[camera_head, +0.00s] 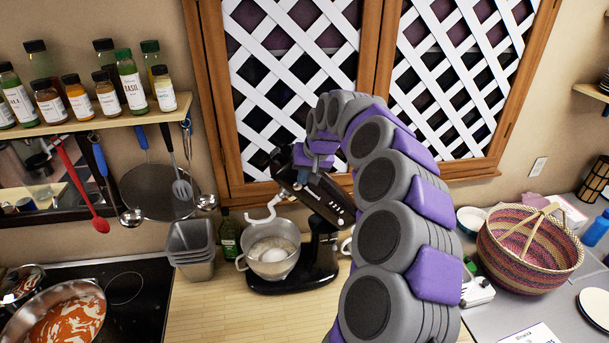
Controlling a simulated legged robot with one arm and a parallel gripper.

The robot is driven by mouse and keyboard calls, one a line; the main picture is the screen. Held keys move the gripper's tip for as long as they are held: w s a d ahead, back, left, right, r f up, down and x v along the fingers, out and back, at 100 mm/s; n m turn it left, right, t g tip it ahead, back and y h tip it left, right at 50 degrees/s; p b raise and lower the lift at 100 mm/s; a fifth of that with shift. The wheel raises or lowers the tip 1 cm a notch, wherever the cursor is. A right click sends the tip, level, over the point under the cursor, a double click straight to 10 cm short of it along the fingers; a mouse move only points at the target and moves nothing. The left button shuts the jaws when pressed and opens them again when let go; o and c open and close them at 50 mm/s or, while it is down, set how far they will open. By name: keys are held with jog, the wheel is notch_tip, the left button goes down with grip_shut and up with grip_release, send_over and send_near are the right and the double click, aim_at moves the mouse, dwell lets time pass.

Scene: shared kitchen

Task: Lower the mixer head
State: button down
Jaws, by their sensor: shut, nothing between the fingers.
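The black stand mixer (318,262) stands on the wooden counter under the lattice window. Its head (332,203) is tilted up, with the raised end toward the upper left. A white hook (263,214) hangs from the head over the metal bowl (273,262), which holds something pale. My arm curves in from the lower right, and my gripper (300,178) is at the raised end of the head. It is shut and holds nothing. Dark parts overlap there, so I cannot tell whether it touches the head.
Grey stacked tins (191,246) and a green bottle (229,236) stand left of the mixer. A stove with a pan (58,318) is further left. Utensils and a spice shelf (88,123) are on the wall. A woven basket (530,252) is on the right counter.

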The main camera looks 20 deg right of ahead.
jog(key=w+a+f+n+g+h+b, duration=0.1)
jog(key=w+a+f+n+h+b, duration=0.1)
jog(key=a+f+h+b, duration=0.7)
jog(key=w+a+f+b, duration=0.1)
jog(key=a+f+b, duration=0.3)
jog(key=a+f, duration=0.4)
notch_tip(320, 180, down, 2)
jog(key=shift+a+f+g+h, duration=0.25)
jog(key=shift+g+h, duration=0.05)
jog(key=shift+f, duration=0.1)
jog(key=shift+a, duration=0.1)
